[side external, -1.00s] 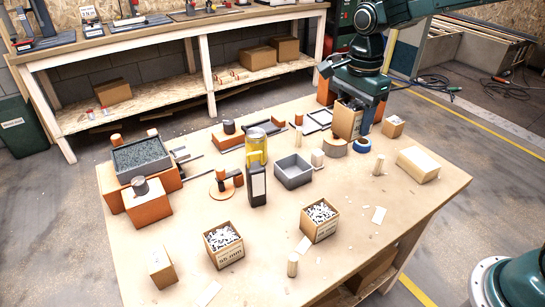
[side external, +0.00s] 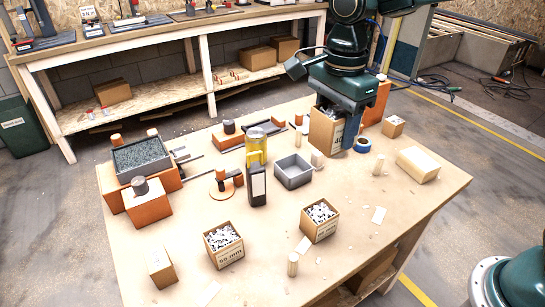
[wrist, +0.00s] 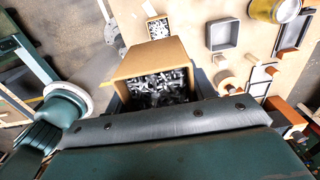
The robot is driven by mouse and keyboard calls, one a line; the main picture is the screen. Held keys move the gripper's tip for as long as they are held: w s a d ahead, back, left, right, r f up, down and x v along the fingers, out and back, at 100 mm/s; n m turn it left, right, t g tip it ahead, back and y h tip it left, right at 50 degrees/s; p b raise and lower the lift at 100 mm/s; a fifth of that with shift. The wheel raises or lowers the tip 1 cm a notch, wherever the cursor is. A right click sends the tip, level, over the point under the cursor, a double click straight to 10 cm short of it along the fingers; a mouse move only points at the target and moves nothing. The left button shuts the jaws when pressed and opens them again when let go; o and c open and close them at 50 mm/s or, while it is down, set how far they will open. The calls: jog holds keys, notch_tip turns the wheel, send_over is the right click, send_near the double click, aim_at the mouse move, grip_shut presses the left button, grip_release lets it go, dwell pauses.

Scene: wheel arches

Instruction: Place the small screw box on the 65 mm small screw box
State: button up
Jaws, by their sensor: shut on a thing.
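My gripper (side external: 334,132) is shut on a small cardboard screw box (side external: 322,131) at the back right of the table. In the wrist view this box (wrist: 150,58) is between the fingers, its open top showing grey screws. Its clearance above the table is hard to tell. Two open cardboard boxes of screws stand at the front: a left one (side external: 225,252) and a right one (side external: 319,228). The left label seems to end in "5 mm"; its first digit is unclear, and the right label is too small to read. One screw-filled box (wrist: 158,28) shows in the wrist view.
A blue tape roll (side external: 362,145) is near my gripper. A wooden peg (side external: 293,264) and paper slips (side external: 305,245) lie around the front boxes.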

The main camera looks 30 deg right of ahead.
notch_tip(320, 180, down, 15)
jog(key=shift+r, duration=0.15)
dwell(0.4)
jog(key=shift+f, duration=2.15)
jog(key=shift+f, duration=0.1)
jog(key=o, duration=1.1)
notch_tip(320, 180, up, 12)
jog(key=shift+r, duration=0.15)
